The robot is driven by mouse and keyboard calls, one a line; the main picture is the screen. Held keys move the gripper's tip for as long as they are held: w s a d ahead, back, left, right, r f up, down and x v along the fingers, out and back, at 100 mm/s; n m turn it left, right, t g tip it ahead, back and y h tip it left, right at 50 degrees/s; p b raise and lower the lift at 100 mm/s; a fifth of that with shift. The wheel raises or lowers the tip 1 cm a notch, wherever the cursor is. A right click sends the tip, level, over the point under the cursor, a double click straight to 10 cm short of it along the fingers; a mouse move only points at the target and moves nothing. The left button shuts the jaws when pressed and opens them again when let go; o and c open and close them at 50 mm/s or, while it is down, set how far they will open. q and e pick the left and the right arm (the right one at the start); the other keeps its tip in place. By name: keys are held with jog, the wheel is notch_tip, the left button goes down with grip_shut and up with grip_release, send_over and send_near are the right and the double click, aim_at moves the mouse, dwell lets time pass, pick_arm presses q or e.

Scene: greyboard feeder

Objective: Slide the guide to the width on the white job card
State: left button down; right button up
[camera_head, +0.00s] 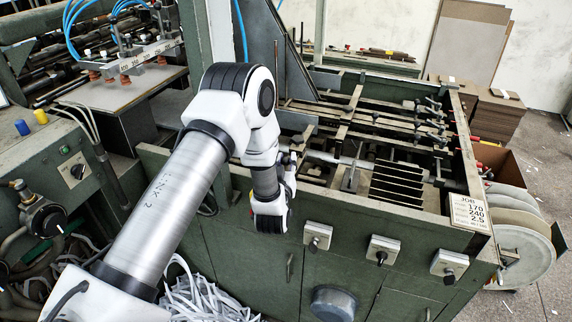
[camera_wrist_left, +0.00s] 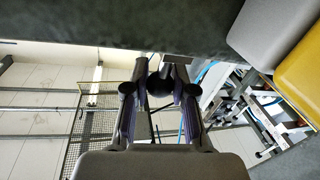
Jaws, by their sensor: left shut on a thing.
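The white job card (camera_head: 468,212) is on the feeder's right front corner and reads JOB, 170, 240, 2.5. My left gripper (camera_head: 289,164) is at the left part of the feeder's front rail, partly hidden by my own wrist. In the left wrist view its fingers (camera_wrist_left: 160,95) are shut around a dark round knob (camera_wrist_left: 159,88). What the knob is fixed to is hidden. A small upright metal plate (camera_head: 351,178), possibly the guide, stands in the feeder bed right of the gripper. A pale rod (camera_head: 335,158) runs between them. My right gripper is not in view.
The green feeder frame (camera_head: 235,245) has several switch boxes (camera_head: 382,250) on its front. Dark slats (camera_head: 397,185) and bars fill the bed. Board stacks (camera_head: 497,115) stand at the back right. Paper strips (camera_head: 200,300) lie below the arm.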

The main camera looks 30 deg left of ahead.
pick_arm(q)
jog(key=c, duration=0.9)
grip_release()
jog(key=shift+c, duration=0.2)
jog(key=v, duration=1.2)
